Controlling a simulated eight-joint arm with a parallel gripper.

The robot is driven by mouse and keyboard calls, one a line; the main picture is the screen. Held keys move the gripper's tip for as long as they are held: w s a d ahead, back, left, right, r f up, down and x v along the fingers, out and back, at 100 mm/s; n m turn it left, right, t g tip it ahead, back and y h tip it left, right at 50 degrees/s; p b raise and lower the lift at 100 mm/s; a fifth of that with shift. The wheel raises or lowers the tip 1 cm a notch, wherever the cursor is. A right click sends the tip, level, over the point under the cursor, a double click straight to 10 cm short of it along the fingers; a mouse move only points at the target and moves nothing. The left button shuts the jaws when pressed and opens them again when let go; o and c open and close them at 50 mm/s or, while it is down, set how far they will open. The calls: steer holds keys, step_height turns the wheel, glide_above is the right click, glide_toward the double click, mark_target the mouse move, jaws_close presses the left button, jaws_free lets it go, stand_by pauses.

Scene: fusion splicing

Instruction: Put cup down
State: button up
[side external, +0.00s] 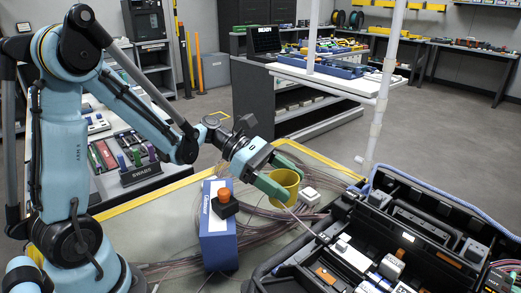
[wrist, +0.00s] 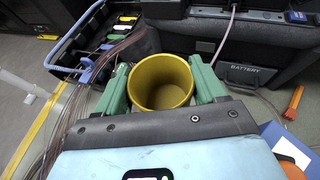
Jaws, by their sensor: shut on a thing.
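A yellow cup (side external: 286,183) is held between the two green fingers of my gripper (side external: 278,174) in the side external view. In the wrist view the cup (wrist: 160,82) sits upright between the fingers of my gripper (wrist: 158,90), which touch its left and right sides. I look down into its open top, and it looks empty. In the side view the cup is over the work table, left of the large black case. Its underside is partly hidden, and I cannot tell whether it touches the table.
The open black case (side external: 345,225) with tools and devices stands at the right. A blue box (side external: 217,235) with an orange knob is left of the cup. Thin loose cables (side external: 262,222) lie across the table. A white box (side external: 308,196) is beside the cup. A white post (side external: 380,100) rises behind.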

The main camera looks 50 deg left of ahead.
steer(key=w+a+f, duration=0.1)
steer(key=a+f, duration=0.1)
steer(key=a, duration=0.1)
steer(key=w+a+f, duration=0.2)
steer(key=a, duration=0.1)
steer(key=w+a+f, duration=0.1)
steer(key=a+f, duration=0.1)
steer(key=a, duration=0.2)
steer(key=shift+w+f, duration=0.35)
steer(key=shift+w, duration=0.05)
steer(key=shift+f, duration=2.05)
steer(key=shift+f, duration=0.1)
steer(key=o, duration=1.1)
steer(key=shift+a, duration=0.1)
steer(key=shift+o, duration=0.2)
steer(key=v, duration=1.2)
